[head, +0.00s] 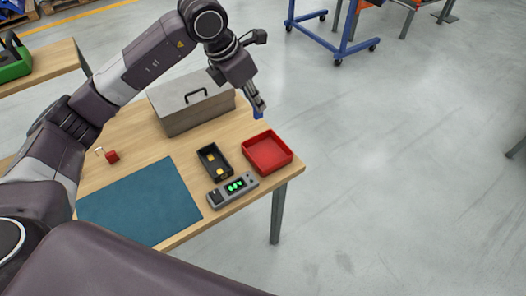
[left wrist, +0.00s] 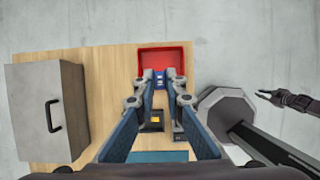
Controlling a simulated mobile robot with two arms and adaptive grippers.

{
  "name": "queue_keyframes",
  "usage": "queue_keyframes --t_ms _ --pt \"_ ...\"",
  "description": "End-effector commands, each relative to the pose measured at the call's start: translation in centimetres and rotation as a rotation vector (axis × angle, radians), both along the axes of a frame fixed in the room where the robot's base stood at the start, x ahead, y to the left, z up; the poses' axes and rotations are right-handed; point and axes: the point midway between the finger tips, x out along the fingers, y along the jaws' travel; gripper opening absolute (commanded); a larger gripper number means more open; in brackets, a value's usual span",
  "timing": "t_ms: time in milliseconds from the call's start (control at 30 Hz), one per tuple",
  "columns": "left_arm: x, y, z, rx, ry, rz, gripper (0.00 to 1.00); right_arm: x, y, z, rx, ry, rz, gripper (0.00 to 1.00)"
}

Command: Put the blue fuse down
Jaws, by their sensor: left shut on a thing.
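The blue fuse (head: 258,113) is held in my left gripper (head: 259,106), which is above the table's far right edge, near the red tray (head: 283,160). In the left wrist view the blue fuse (left wrist: 159,83) is between the fingertips, with the red tray (left wrist: 165,52) just beyond it; the fingers hide part of it. My right gripper (left wrist: 264,94) shows at the right of the left wrist view, over the floor, with its fingers apart and nothing between them.
On the wooden table stand a grey toolbox (head: 190,106), a black bin (head: 205,154) with yellow pieces, a meter (head: 233,198) with a lit green display, a blue mat (head: 140,203) and a small red object (head: 112,156).

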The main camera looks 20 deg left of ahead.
Motion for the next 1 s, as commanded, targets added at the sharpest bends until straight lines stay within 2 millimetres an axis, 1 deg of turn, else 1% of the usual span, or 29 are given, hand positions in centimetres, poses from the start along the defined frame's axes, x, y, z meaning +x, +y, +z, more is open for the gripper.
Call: queue_keyframes --t_ms 33,300,400,500,600,767,900,1000 --pt "-0.2 0.1 -1.2 0.003 0.009 0.002 0.00 0.0 -0.1 0.5 -0.001 0.001 0.000 0.14" --pt "-0.3 0.1 -8.3 0.002 0.011 0.001 0.00 -0.2 -0.2 2.2 -0.003 0.003 0.000 0.14" --pt "-0.3 0.0 -10.8 0.002 0.009 -0.001 0.00 -0.4 -0.2 2.8 -0.002 0.006 0.000 0.14" --pt "-0.2 0.0 -12.8 0.002 0.007 0.000 0.00 -0.5 -0.2 3.2 -0.003 0.008 0.000 0.14" --pt "-0.1 0.0 -14.0 0.001 0.004 -0.001 0.00 -0.6 -0.2 3.4 -0.002 0.009 0.000 0.14" --pt "-0.2 0.0 -15.4 0.001 0.006 -0.001 0.00 -0.6 -0.1 3.7 -0.002 0.010 0.001 0.14" --pt "-0.2 0.0 -17.7 0.002 0.007 -0.001 0.00 -0.6 0.0 4.2 -0.001 0.010 0.001 0.14" --pt "-0.2 0.1 -18.7 0.001 0.006 -0.001 0.00 -0.6 0.1 4.4 0.001 0.010 0.001 0.14"
